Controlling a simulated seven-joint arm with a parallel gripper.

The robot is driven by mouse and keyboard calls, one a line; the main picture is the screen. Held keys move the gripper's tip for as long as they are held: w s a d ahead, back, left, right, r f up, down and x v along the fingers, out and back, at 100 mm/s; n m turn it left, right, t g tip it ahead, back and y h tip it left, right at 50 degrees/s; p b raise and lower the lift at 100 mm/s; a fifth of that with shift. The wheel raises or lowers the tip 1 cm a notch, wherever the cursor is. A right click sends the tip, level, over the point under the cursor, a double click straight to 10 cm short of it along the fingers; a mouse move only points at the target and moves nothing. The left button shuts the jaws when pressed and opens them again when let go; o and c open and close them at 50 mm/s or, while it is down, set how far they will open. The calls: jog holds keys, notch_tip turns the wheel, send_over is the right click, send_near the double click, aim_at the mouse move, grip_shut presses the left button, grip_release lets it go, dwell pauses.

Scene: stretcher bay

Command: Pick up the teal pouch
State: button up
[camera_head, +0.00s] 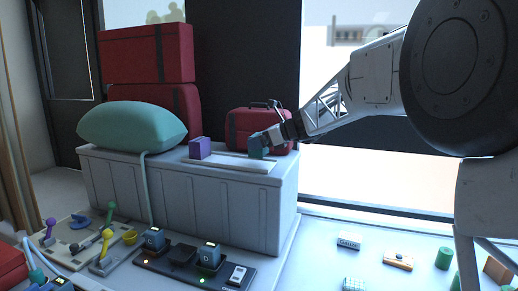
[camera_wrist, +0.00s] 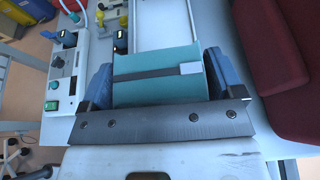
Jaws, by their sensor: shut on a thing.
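The teal pouch (camera_wrist: 158,92) is in the wrist view, between the two blue fingers of my gripper (camera_wrist: 156,78). It has a dark strap across it with a pale tag at the strap's right end. Both fingers press against its sides. In the head view the teal pouch (camera_head: 256,145) is small and partly covered by my gripper (camera_head: 266,142), at the right part of a white tray (camera_head: 232,161) on the grey chest. I cannot tell whether it touches the tray.
A purple block (camera_head: 200,148) stands left of the pouch on the tray. A red case (camera_head: 250,128) is close behind my gripper. A large teal pillow (camera_head: 132,126) and stacked red bags (camera_head: 146,54) are left. Chargers (camera_head: 208,256) and small items (camera_head: 397,261) lie in front.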

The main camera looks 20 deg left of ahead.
jog(key=s+d+r, duration=0.1)
jog(key=s+d, duration=0.7)
jog(key=s, duration=0.5)
jog(key=shift+s+d+r, duration=0.15)
jog(key=shift+s+r, duration=0.05)
jog(key=shift+s, duration=0.1)
